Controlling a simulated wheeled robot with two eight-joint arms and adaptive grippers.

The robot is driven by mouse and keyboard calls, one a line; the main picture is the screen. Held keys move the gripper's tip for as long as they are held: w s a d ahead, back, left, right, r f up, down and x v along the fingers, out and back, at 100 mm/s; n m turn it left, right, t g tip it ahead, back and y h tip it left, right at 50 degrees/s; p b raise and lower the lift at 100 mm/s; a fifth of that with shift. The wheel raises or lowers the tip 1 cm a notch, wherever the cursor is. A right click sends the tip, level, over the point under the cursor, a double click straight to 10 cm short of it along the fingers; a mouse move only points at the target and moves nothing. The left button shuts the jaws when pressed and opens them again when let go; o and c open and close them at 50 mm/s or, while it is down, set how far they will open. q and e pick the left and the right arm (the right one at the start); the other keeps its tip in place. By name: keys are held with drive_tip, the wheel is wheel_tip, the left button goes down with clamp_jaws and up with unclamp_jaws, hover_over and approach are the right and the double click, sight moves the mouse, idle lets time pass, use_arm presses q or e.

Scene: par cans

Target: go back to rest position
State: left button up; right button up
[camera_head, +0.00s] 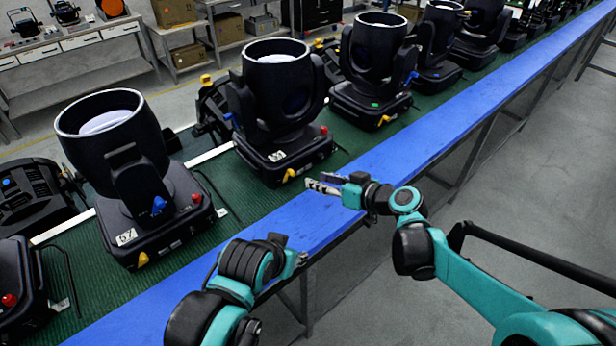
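My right gripper (318,182) is over the blue strip at the front of the bench, beside the par can labelled 51 (283,95). Its two fingers look slightly apart, with nothing seen between them. It appears clear of the can's base. My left arm reaches in from the bottom, and its dark and teal end (262,265) is over the blue strip's front edge. A small metal piece (300,259) shows there. The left gripper's fingers cannot be made out clearly. Neither arm is seen holding a par can.
Par can 57 (118,165) stands at the left, and another (372,75) stands beyond can 51. More line the green mat (205,180) into the distance. The blue strip (430,125) is bare to the right. Grey floor (540,180) is open at right.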

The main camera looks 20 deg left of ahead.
drive_tip(key=shift+v, duration=1.05)
drive_tip(key=s+d+f+m+h, duration=0.2)
drive_tip(key=s+d, duration=0.4)
drive_tip(key=d, duration=0.4)
drive_tip(key=s+d+f+m+t+h, duration=0.1)
drive_tip(key=s+d+m+h, duration=0.3)
drive_tip(key=d, duration=0.7)
drive_tip(key=s+d+f+m+h, duration=0.2)
drive_tip(key=s+d+m+h, duration=0.2)
drive_tip(key=d, duration=0.7)
drive_tip(key=s+h, duration=0.2)
drive_tip(key=s, duration=0.2)
drive_tip(key=shift+s+d+f, duration=0.2)
drive_tip(key=shift+s+f, duration=0.1)
drive_tip(key=shift+s, duration=0.05)
use_arm(q)
drive_tip(key=shift+c, duration=0.3)
